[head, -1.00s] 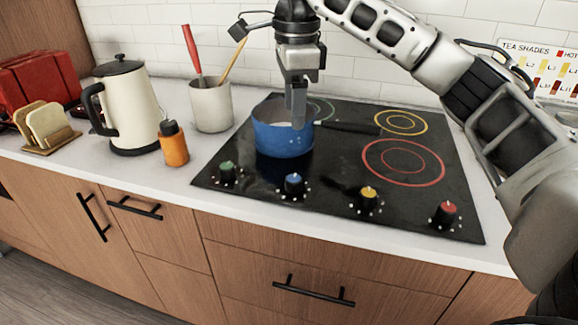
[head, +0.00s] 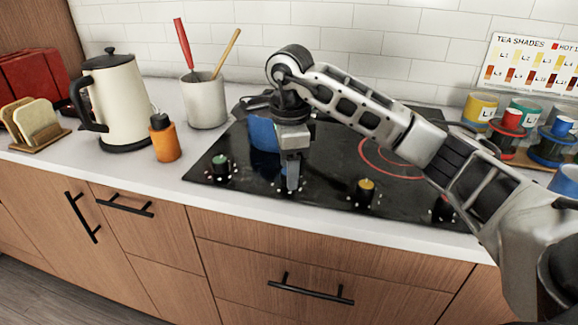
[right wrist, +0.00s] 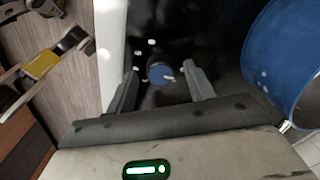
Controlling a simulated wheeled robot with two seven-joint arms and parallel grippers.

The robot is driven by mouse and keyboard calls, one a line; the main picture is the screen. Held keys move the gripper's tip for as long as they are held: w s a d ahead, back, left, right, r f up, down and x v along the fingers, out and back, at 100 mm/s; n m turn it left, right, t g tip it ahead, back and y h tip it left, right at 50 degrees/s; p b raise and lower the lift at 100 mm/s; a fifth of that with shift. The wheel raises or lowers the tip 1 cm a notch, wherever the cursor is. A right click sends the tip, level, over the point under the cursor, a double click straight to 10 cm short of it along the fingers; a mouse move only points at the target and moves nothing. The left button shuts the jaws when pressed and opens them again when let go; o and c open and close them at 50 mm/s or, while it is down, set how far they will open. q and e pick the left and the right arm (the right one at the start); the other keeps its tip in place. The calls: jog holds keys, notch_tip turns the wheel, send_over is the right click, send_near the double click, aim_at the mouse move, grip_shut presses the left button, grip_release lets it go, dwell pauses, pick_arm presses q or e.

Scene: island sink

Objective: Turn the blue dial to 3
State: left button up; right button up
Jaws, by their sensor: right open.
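The blue dial (right wrist: 160,72) sits on the front edge of the black cooktop (head: 330,190). Its white pointer mark faces right in the right wrist view, and white dots ring it. In the head view the dial is mostly hidden behind my right gripper (head: 291,182). My right gripper (right wrist: 162,88) points down at the dial and is open. Its two fingers stand on either side of the dial, with visible gaps in the right wrist view. I cannot tell whether the fingertips are level with it. My left gripper is not in view.
A blue pot (head: 262,134) stands on the cooktop just behind my right gripper; it also shows in the right wrist view (right wrist: 280,60). A green dial (head: 220,164) is to the left, a yellow dial (head: 366,188) to the right. An orange bottle (head: 164,140) stands left of the cooktop.

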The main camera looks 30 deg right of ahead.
jog(key=shift+f, duration=0.15)
jog(key=c, duration=1)
